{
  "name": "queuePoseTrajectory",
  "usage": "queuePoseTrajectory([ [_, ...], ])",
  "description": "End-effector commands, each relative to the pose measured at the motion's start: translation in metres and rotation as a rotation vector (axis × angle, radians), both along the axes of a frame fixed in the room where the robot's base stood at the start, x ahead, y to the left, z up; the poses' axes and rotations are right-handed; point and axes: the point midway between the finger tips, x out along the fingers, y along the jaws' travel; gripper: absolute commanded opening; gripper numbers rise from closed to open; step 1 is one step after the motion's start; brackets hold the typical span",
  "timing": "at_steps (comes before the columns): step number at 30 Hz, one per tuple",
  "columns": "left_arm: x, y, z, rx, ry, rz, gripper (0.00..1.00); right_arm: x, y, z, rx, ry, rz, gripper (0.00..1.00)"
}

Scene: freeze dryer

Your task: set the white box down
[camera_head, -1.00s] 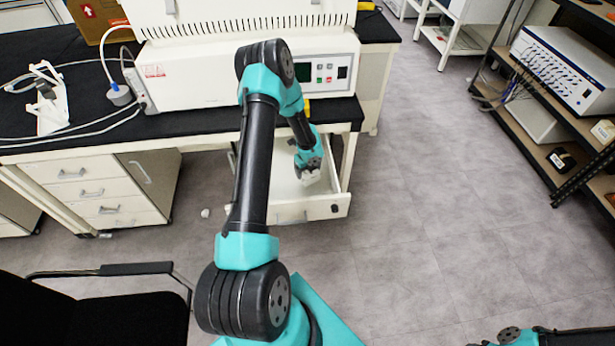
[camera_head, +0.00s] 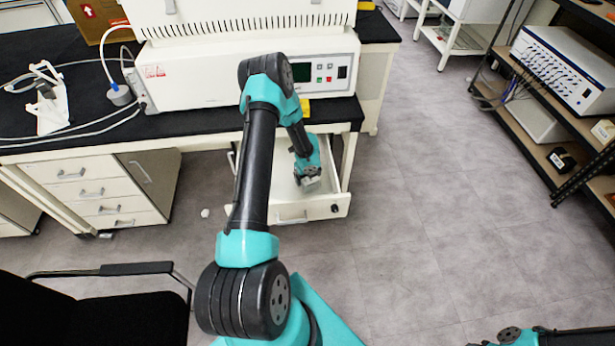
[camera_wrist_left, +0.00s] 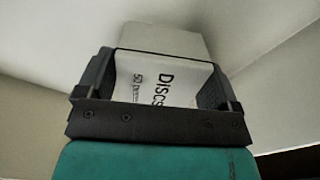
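The white box (camera_wrist_left: 155,82) fills the space between the two fingers of my left gripper (camera_wrist_left: 157,88) in the left wrist view, with black print reading "DISCS" and "50" on its face. In the head view my left gripper (camera_head: 310,179) is low inside the open white drawer (camera_head: 290,214), near its front right side. The box is small and mostly hidden by the gripper there. I cannot tell whether its underside touches the drawer floor. My right gripper is out of view; only part of that arm shows at the bottom right.
The drawer hangs under a black-topped bench (camera_head: 190,124) carrying a white freeze dryer (camera_head: 200,85). Drawer walls surround my left gripper. A drawer cabinet (camera_head: 100,190) and black chair (camera_head: 95,310) are on the left. A shelf rack (camera_head: 565,130) stands right; the floor between is clear.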

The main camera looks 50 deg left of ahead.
Motion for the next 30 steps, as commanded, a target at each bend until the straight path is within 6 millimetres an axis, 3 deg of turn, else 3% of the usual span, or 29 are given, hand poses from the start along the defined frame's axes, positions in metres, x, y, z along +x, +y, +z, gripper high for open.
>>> queuePoseTrajectory([
  [4,0.0,0.0,0.0,0.0,0.0,0.0,1.0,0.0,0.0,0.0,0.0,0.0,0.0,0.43],
  [17,0.001,0.0,0.012,0.002,-0.001,-0.001,1.0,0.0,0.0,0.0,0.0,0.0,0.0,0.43],
  [30,0.001,0.0,0.083,0.002,-0.004,-0.001,1.0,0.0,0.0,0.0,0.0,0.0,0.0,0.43],
])
